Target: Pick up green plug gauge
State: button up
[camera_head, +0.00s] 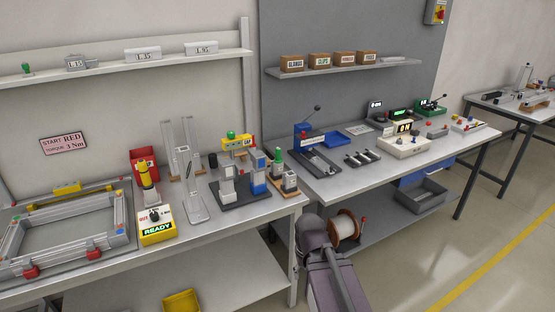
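A small green-topped piece (277,155) stands upright in a wooden-based holder (290,184) at the right end of the left bench. It looks like a plug gauge, but it is too small to be sure. Another small green piece (26,69) stands at the left end of the upper left shelf, and I cannot tell exactly what it is. My arm's grey and purple links show at the bottom centre, below and in front of the benches. My gripper is not in view.
A dark fixture plate (240,200) with grey and blue blocks sits left of the holder. A yellow READY box (156,234) and a metal frame (120,236) are farther left. A wire spool (345,228) is on the lower shelf near my arm. The right bench (345,182) adjoins.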

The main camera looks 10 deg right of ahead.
aim_at(278, 160)
jog(key=z, duration=0.05)
jog(key=i, duration=1)
jog(key=u, duration=0.05)
